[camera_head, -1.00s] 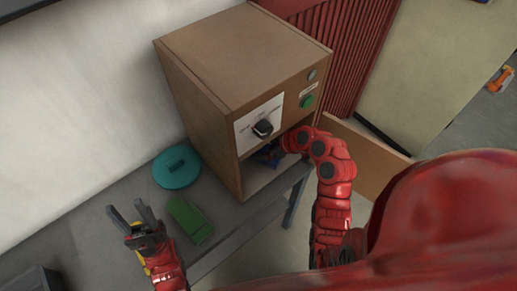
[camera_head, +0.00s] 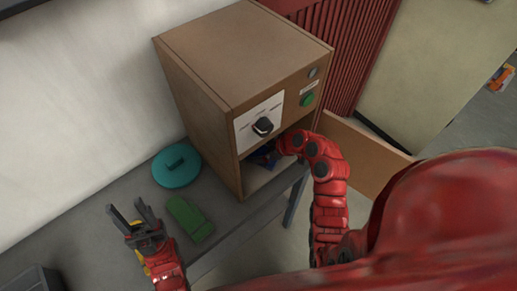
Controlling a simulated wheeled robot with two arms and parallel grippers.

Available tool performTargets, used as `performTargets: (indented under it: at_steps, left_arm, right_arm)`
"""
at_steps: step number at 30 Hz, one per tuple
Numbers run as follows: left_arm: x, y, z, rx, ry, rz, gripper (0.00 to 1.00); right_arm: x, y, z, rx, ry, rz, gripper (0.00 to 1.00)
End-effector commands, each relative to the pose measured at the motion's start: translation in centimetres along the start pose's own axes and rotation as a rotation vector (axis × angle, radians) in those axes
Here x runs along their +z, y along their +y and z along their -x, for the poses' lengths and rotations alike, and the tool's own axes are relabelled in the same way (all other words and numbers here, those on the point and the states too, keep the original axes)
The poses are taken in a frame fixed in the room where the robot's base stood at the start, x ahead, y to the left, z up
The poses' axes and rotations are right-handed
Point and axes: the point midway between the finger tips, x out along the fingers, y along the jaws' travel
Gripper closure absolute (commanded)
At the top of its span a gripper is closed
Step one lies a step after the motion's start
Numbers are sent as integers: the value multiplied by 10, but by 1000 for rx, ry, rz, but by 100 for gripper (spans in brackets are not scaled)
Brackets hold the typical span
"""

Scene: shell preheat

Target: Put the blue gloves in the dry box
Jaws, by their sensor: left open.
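The dry box seems to be the brown wooden cabinet (camera_head: 205,110) with a black dial on a white panel and an open lower compartment. My right arm reaches into that compartment from the right. A small dark blue patch (camera_head: 264,157), perhaps the blue gloves, shows inside the opening at the end of that arm. My right gripper's fingers are mostly hidden by the arm and the box, so I cannot tell whether they hold the blue thing. My left gripper (camera_head: 134,217) is open and empty over the grey table, left of the box.
A teal round lid (camera_head: 177,168) and a green flat object (camera_head: 189,218) lie on the grey table (camera_head: 92,232) between my left gripper and the box. The box's wooden door (camera_head: 362,157) stands open at the right. A dark object (camera_head: 34,280) sits at the bottom left.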

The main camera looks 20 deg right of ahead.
Motion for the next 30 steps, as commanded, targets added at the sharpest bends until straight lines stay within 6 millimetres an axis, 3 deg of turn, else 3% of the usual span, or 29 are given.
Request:
performTargets:
  at_steps: [5, 8, 15, 21, 30]
  left_arm:
    - [-1, 0, -7, 0, 0, 0, 50]
    - [1, 0, 3, 0, 0, 0, 50]
    - [4, 1, 23, 0, 0, 0, 50]
    - [3, 1, 17, 0, 0, 0, 50]
    - [2, 1, 13, 0, 0, 0, 50]
  right_arm:
    - [-4, 0, 4, 0, 0, 0, 0]
    - [0, 2, 12, 3, 4, -1, 0]
    - [2, 2, 61, 9, 3, -1, 0]
    - [-3, 2, 105, 5, -2, 1, 0]
    - [-2, 0, 122, -1, 0, 0, 0]
